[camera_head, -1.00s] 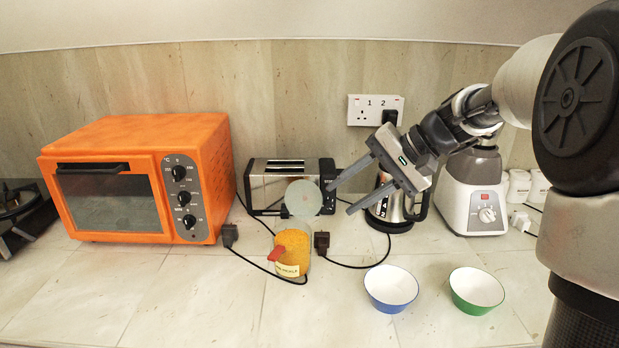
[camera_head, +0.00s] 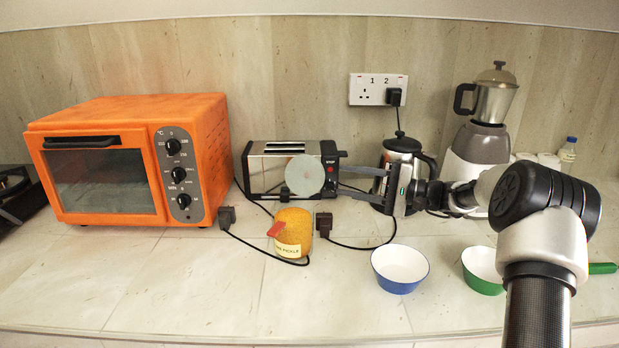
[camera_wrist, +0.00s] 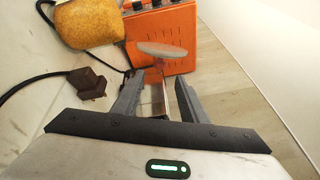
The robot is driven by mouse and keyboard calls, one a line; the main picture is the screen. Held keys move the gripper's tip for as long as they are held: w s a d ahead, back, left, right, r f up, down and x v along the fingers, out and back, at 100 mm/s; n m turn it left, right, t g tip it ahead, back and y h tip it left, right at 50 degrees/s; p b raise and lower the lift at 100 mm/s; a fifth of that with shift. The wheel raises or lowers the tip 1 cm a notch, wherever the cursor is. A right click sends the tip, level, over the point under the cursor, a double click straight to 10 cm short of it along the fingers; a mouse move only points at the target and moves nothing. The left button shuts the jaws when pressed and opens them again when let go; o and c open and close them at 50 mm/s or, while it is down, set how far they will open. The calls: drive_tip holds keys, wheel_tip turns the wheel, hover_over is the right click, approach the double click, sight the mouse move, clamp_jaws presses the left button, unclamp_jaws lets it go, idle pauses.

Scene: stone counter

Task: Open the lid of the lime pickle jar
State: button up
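The lime pickle jar (camera_head: 293,232) is yellow-orange with a pale label and a red piece at its upper left. It stands on the counter. A pale round translucent lid (camera_head: 305,175) stands face-on above and behind the jar top; how it joins the jar is hard to tell. My gripper (camera_head: 337,178) is open, its fingers pointing left, just right of the lid in the head view. In the wrist view, the gripper (camera_wrist: 160,86) shows nothing clearly held; the lid (camera_wrist: 166,50) appears nearly edge-on beyond the fingertips, and the jar (camera_wrist: 90,22) lies upper left.
A toaster (camera_head: 270,175) stands behind the lid, and a steel kettle (camera_head: 405,150) behind my gripper. An orange oven (camera_head: 95,185) is at left. A black plug and cord (camera_head: 324,222) lie beside the jar. A blue bowl (camera_head: 400,268) and green bowl (camera_head: 480,268) stand at right front.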

sight(310, 174)
drive_tip(key=b+x, duration=0.1)
drive_tip(key=x, duration=1)
drive_tip(key=shift+w+a, duration=0.1)
clamp_jaws()
